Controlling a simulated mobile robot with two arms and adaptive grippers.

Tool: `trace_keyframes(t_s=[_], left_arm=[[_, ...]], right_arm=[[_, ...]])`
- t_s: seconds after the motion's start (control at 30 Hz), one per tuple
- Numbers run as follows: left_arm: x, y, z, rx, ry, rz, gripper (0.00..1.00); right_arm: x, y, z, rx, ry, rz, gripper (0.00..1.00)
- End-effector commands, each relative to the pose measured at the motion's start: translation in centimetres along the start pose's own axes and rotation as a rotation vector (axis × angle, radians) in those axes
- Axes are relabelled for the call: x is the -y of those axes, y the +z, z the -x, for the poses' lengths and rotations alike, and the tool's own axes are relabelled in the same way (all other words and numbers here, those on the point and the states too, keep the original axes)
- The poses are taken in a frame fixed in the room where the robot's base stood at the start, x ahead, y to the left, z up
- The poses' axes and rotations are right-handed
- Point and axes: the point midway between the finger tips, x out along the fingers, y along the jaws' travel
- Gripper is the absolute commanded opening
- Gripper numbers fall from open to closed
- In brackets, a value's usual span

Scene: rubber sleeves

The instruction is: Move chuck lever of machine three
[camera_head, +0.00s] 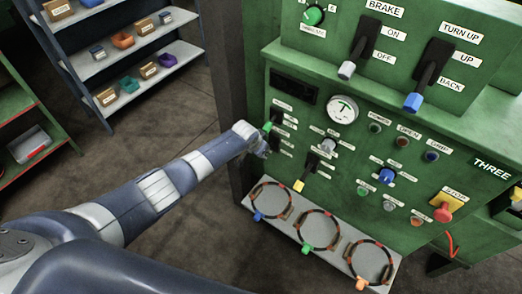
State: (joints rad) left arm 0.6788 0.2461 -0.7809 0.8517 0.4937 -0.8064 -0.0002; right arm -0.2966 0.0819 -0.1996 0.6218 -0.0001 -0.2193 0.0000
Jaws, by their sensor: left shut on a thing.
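Machine three (478,205) is a green panel marked "THREE" at the right of the head view. My left gripper (265,143) is at the panel's left side, shut on a small lever with a green tip (267,127). The wrist and fingers partly hide this lever. The labels beside it are too small to read, so I cannot tell whether it is the chuck lever. Another small lever with a yellow tip (299,185) hangs down to its right. My right gripper is not in view.
Above are the brake lever (347,70) and a blue-tipped lever (413,102). A round gauge (342,109) and a red stop button (443,213) are on the panel. A grey ledge (285,238) with several rings juts out below. Shelves (135,65) stand at the back left.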

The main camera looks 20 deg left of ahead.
Motion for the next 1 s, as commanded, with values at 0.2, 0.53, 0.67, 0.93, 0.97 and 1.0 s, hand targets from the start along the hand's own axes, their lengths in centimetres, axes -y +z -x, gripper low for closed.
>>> trace_keyframes(t_s=[0.2, 0.53, 0.67, 0.93, 0.97, 1.0], left_arm=[[0.2, -0.1, 0.1, -0.001, -0.003, -0.001, 0.0], [0.1, -0.1, 0.1, -0.002, -0.003, -0.002, 0.48], [0.1, -0.1, 0.1, -0.002, -0.002, -0.002, 0.48], [0.1, -0.1, 0.9, -0.004, -0.001, -0.002, 0.48], [0.1, -0.1, 1.1, -0.003, -0.001, -0.002, 0.48], [0.1, -0.1, 1.5, -0.003, -0.001, -0.003, 0.48]], right_arm=[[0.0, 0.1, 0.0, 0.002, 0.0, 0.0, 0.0], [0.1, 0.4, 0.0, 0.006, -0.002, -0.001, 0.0], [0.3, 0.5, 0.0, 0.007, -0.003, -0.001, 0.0], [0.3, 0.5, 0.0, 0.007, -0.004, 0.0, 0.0], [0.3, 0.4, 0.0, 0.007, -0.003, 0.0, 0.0], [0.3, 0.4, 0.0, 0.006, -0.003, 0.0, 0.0]])
